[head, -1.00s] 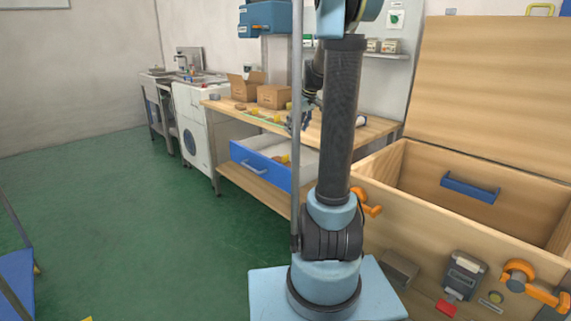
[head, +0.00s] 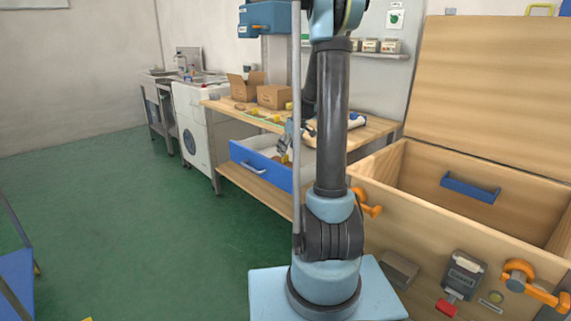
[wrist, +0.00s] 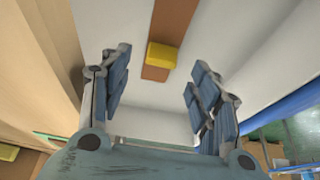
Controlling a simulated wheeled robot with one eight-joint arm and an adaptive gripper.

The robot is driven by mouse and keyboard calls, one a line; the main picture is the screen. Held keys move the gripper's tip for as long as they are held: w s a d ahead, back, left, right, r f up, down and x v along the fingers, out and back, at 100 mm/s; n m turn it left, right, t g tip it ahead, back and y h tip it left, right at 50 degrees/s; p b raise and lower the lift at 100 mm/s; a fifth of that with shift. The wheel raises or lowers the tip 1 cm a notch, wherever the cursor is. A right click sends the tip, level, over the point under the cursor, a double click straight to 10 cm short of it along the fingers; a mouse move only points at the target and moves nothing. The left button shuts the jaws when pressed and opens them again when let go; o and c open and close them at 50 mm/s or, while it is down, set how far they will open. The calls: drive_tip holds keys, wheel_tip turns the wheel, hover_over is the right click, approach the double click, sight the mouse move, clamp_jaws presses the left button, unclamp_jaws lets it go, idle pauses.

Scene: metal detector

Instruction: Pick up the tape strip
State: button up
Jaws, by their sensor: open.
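A flat brown strip (wrist: 172,25), which looks like the tape strip, lies on the white floor of the open blue drawer (head: 250,165). A small yellow block (wrist: 163,56) sits across the strip. My gripper (wrist: 161,62) is open and empty, its two blue-grey fingers on either side of the strip and the block in the wrist view. In the head view my gripper (head: 285,145) is at the drawer, partly behind my arm, and hides part of the drawer's inside. I cannot tell its exact height above the strip.
The wooden workbench (head: 375,130) is above the drawer, with cardboard boxes (head: 273,97) and small yellow pieces on it. The drawer walls stand close on both sides of the fingers. A large open wooden crate (head: 400,180) is at the right. Green floor (head: 130,220) at the left is free.

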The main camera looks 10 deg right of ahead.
sight(285, 159)
drive_tip(key=shift+x, duration=2.65)
drive_tip(key=shift+w+a, duration=0.1)
drive_tip(key=shift+r, duration=0.1)
drive_tip(key=c, duration=0.7)
